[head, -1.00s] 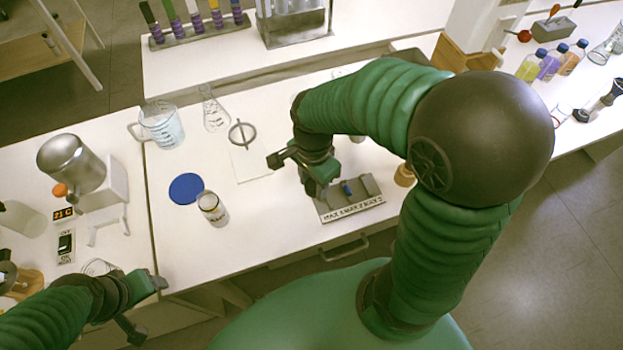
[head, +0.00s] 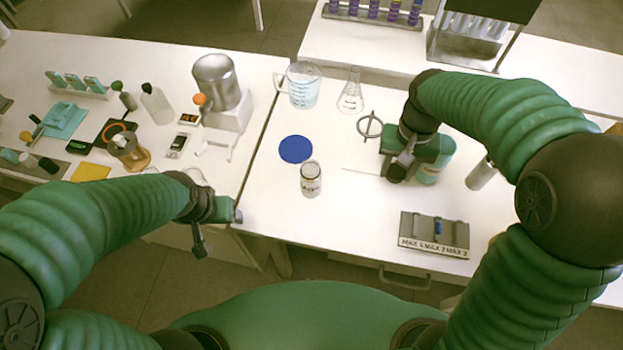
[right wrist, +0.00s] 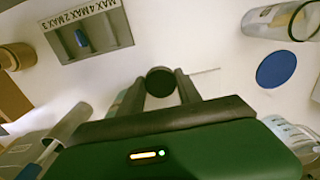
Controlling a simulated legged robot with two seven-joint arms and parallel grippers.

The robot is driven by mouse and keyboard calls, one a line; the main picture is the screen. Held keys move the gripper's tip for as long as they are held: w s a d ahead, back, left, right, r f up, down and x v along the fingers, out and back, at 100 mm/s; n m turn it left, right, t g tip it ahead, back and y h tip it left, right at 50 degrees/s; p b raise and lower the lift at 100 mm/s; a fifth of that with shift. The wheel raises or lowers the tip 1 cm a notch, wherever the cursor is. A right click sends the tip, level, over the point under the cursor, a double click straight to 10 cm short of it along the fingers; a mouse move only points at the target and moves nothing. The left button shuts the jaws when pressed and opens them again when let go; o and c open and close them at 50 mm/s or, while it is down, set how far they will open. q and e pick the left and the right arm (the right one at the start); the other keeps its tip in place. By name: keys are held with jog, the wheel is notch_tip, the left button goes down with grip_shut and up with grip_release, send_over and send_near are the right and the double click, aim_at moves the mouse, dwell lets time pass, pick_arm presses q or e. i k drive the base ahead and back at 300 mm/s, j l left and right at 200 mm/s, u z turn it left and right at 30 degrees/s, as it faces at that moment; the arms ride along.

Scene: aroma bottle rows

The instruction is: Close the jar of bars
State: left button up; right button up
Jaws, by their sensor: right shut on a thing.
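A small clear glass jar (head: 311,180) with a pale label stands upright on the white table; its contents are too small to make out. It appears at the upper right of the right wrist view (right wrist: 270,22). My right gripper (head: 398,168) is to the right of the jar, above the table. In the right wrist view its fingers (right wrist: 160,88) are shut on a round black lid (right wrist: 160,81). My left gripper (head: 220,232) is empty at the table's front edge, left of the jar, its fingers apart.
A blue disc (head: 296,149) lies just behind the jar. A teal bottle (head: 436,162) stands partly hidden by my right gripper. A grey holder (head: 434,234) marked with MAX labels is at the front right. A beaker (head: 302,84) and a flask (head: 351,92) stand behind.

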aim_at(311, 179)
jog(key=k+z, duration=0.2)
jog(key=k, duration=0.25)
jog(key=k+l+z, duration=0.2)
jog(key=k, duration=0.25)
jog(key=i+l, duration=0.15)
